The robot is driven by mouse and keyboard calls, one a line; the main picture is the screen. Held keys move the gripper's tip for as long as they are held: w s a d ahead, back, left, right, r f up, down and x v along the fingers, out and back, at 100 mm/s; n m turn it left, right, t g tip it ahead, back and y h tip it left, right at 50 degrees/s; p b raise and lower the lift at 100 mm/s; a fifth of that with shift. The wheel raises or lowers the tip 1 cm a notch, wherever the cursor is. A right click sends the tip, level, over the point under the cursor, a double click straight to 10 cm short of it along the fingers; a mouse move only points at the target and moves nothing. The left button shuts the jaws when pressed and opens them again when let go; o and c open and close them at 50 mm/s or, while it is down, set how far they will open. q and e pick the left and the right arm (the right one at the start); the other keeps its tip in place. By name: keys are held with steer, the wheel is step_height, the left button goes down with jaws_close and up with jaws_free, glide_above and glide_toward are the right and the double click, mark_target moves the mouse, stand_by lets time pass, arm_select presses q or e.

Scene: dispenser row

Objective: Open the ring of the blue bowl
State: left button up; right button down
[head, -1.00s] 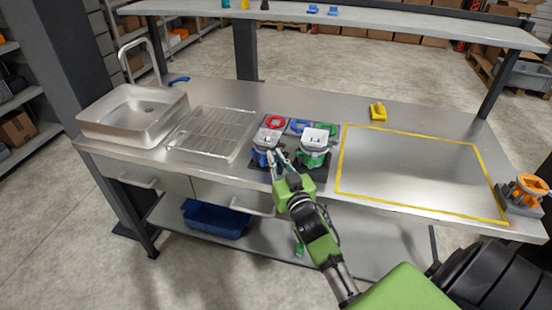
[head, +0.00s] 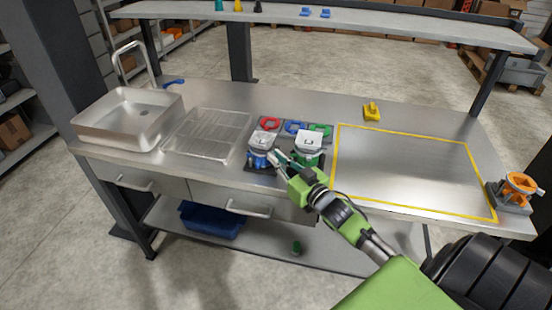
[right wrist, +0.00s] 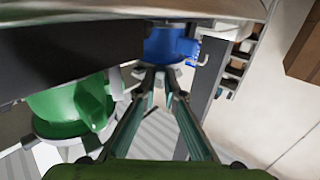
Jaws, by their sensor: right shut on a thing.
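The blue bowl (head: 259,159) stands upright in the left front place of a dark holder on the bench, with a light grey ring around its top. It also shows in the right wrist view (right wrist: 172,45), at the top centre. My right gripper (head: 275,157) reaches in from the right. Its tips are at the front right of the blue bowl, at ring height. In the right wrist view its fingers (right wrist: 160,76) come together on a small grey part of the ring, largely hidden by the tips. My left gripper is out of view.
The green bowl (head: 307,157), with a white top, stands close on the right of my right gripper. Red (head: 271,124) and blue (head: 295,127) rings lie behind. A sink (head: 130,118) is at left; the yellow-outlined area (head: 400,170) at right is bare.

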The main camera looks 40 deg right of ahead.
steer(key=c, duration=2.1)
jaws_free()
steer(key=shift+c, duration=0.2)
steer(key=shift+a+h, duration=0.2)
steer(key=shift+h, duration=0.2)
